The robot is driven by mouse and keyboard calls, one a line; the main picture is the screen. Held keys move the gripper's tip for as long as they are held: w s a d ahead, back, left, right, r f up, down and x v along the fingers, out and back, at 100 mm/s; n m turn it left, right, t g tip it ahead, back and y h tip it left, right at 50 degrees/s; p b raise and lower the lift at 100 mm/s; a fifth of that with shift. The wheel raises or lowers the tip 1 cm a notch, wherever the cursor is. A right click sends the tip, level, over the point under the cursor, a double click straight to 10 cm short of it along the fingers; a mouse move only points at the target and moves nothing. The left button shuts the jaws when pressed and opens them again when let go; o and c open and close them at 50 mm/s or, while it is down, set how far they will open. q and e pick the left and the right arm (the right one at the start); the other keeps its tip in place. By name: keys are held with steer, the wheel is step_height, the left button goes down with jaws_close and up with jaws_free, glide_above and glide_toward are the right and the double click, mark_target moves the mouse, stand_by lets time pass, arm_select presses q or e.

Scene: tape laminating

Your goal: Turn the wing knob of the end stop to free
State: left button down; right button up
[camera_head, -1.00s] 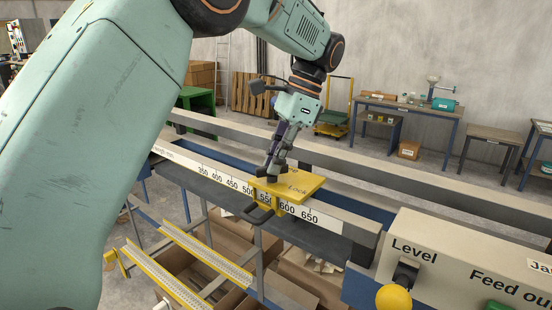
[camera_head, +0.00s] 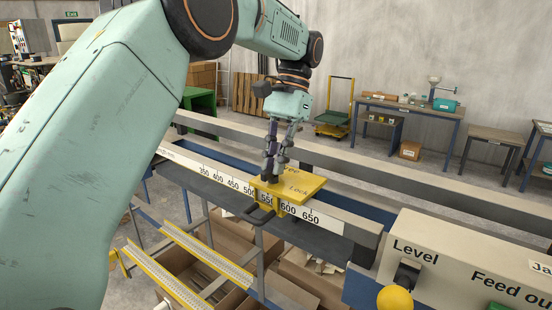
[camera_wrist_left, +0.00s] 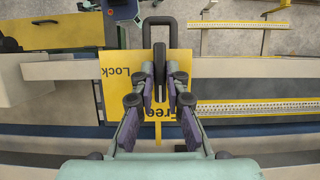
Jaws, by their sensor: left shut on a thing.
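The yellow end stop (camera_head: 300,187) sits on the rail over the measuring scale, near the 550 and 600 marks. Its plate (camera_wrist_left: 118,78) bears the words Lock and Free. My left gripper (camera_head: 272,178) points down at the plate's left part. In the left wrist view the gripper (camera_wrist_left: 158,78) is shut on the dark wing knob (camera_wrist_left: 160,62). The knob's long side runs up and down in that view, in line with the word Free; Lock lies to its left. The fingers partly cover Free. My right gripper is not in view.
A black loop handle (camera_head: 259,214) sticks out at the end stop's front. Open cardboard boxes (camera_head: 212,242) lie below the rail.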

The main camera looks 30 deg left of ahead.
arm_select(q)
steer(key=shift+s+f, duration=0.15)
steer(key=shift+f, duration=0.1)
steer(key=c, duration=1.4)
jaws_free()
steer(key=shift+a+r, duration=0.1)
steer(key=shift+o, duration=0.2)
steer(key=shift+r, duration=0.1)
steer(key=shift+r, duration=0.25)
step_height(320, 180, up, 9)
steer(key=shift+r, duration=0.15)
